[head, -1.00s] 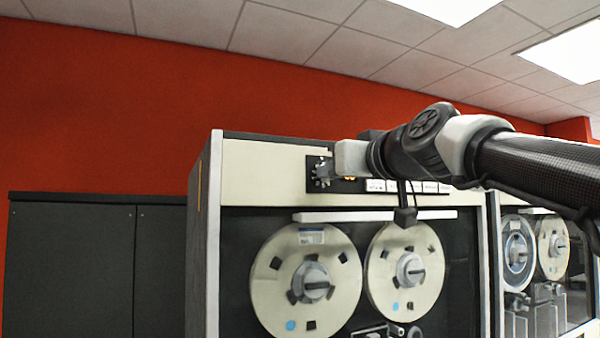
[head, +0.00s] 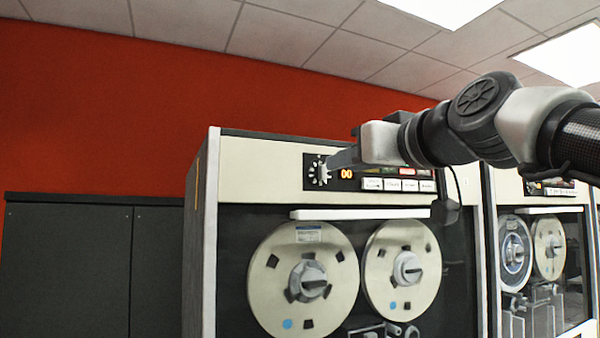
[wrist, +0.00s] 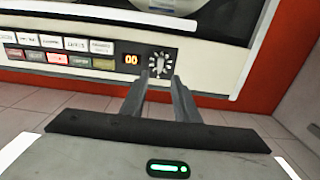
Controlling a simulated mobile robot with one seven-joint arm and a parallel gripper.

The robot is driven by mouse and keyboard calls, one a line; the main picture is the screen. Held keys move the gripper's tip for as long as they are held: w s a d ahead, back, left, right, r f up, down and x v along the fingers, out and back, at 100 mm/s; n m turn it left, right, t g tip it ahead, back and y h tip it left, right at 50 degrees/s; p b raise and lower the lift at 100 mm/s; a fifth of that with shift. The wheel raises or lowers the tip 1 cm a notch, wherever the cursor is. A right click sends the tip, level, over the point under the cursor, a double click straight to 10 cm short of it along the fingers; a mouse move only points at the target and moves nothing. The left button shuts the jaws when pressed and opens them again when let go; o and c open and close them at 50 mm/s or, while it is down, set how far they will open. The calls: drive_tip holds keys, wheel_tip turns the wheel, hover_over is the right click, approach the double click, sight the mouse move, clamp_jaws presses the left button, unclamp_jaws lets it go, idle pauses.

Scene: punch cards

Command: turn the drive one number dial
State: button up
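The number dial (head: 318,173) is a small pale knob with white marks around it, on a black panel at the top of the nearer tape drive. It also shows in the wrist view (wrist: 159,66), beside an orange display reading 00 (wrist: 131,60). My gripper (head: 331,163) is just in front of the dial, reaching in from the right. In the wrist view the two grey fingers (wrist: 161,77) are apart, with nothing held between them. Their tips are near the dial, one toward each side; I cannot tell whether they touch it.
Labelled buttons (head: 398,184) sit beside the display. Two tape reels (head: 268,290) are below the panel, under a white bar (head: 360,214). A second tape drive (head: 538,187) stands to the right, and dark cabinets (head: 90,270) stand to the left.

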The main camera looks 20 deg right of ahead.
drive_tip(key=s+b, duration=0.1)
drive_tip(key=s, duration=0.9)
drive_tip(key=shift+s+d, duration=0.15)
drive_tip(key=shift+d, duration=0.25)
drive_tip(key=shift+f, duration=0.1)
drive_tip(key=w+a+f+g+p, duration=0.25)
drive_tip(key=a+f, duration=0.25)
drive_tip(key=f, duration=0.5)
drive_tip(key=w+a+f+g+p, duration=0.1)
drive_tip(key=a+f+g, duration=0.35)
drive_tip(key=f, duration=0.55)
drive_tip(key=s+a+f+g, duration=0.1)
drive_tip(key=s+f, duration=0.1)
drive_tip(key=f, duration=0.5)
drive_tip(key=s+a+f+g+h+p, duration=0.1)
drive_tip(key=s+f+g, duration=0.1)
drive_tip(key=f, duration=0.6)
drive_tip(key=s+a+f+m+g+p, duration=0.1)
drive_tip(key=s+a+f+g, duration=0.1)
drive_tip(key=s+f, duration=0.2)
wheel_tip(320, 180, down, 4)
drive_tip(key=shift+r+h, duration=0.25)
drive_tip(key=shift+h, duration=0.05)
